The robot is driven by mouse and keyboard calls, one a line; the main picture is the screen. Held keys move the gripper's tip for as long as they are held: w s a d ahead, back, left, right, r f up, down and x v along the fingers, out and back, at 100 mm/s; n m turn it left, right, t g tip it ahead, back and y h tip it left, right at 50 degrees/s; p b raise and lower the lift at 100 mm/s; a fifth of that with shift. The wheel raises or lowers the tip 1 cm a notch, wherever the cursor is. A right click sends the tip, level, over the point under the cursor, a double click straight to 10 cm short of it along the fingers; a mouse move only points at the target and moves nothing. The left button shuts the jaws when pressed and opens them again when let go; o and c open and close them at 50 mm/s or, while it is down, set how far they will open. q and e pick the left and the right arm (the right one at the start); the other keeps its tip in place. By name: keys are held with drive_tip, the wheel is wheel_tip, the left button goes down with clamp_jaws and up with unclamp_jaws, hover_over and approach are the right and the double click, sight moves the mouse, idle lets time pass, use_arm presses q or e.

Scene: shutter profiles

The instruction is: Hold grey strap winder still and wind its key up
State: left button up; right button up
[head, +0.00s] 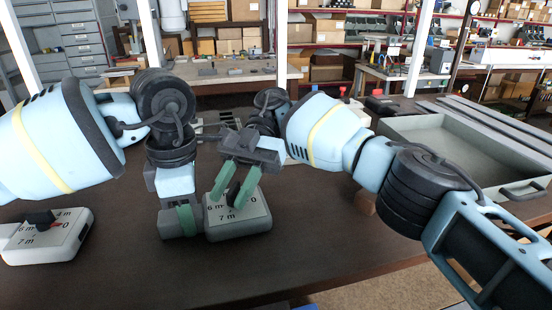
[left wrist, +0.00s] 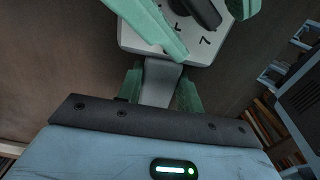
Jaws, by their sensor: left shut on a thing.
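The grey strap winder (head: 240,231) lies on the dark table, its pale face marked "6 m", "7 m" and "0". Its black key (head: 233,193) stands up from the face. My left gripper (head: 188,219) is shut on the winder's grey side tab, which shows between green fingers in the left wrist view (left wrist: 159,88). My right gripper (head: 236,188) comes from above with its green fingers on either side of the key. In the left wrist view a gap shows between a finger and the key (left wrist: 203,12). The right fingertips partly hide the key and the face.
A white strap winder (head: 45,237) with a black key lies at the table's left. A grey tray (head: 440,140) with a handle stands at the right, beside long dark profiles (head: 495,120). The front middle of the table is clear. Shelves with boxes stand behind.

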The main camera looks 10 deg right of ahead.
drive_tip(key=shift+d+m+t+y, duration=0.1)
drive_tip(key=shift+m+t+y, duration=1.7)
drive_tip(key=shift+m+t, duration=0.5)
drive_tip(key=m+t+y, duration=0.1)
drive_tip(key=m+t, duration=0.2)
drive_tip(key=m, duration=0.1)
drive_tip(key=shift+d+r+t+y, duration=0.1)
drive_tip(key=shift+t+y, duration=0.3)
drive_tip(key=v, duration=1.1)
drive_tip(key=s+d+r+n+t+h, duration=0.1)
drive_tip(key=s+r+n+t+h, duration=0.2)
drive_tip(key=s+r+n+h, duration=0.1)
drive_tip(key=shift+s+d+r+n+h, duration=0.4)
drive_tip(key=shift+s+n+h, duration=0.25)
drive_tip(key=shift+n+h, duration=0.45)
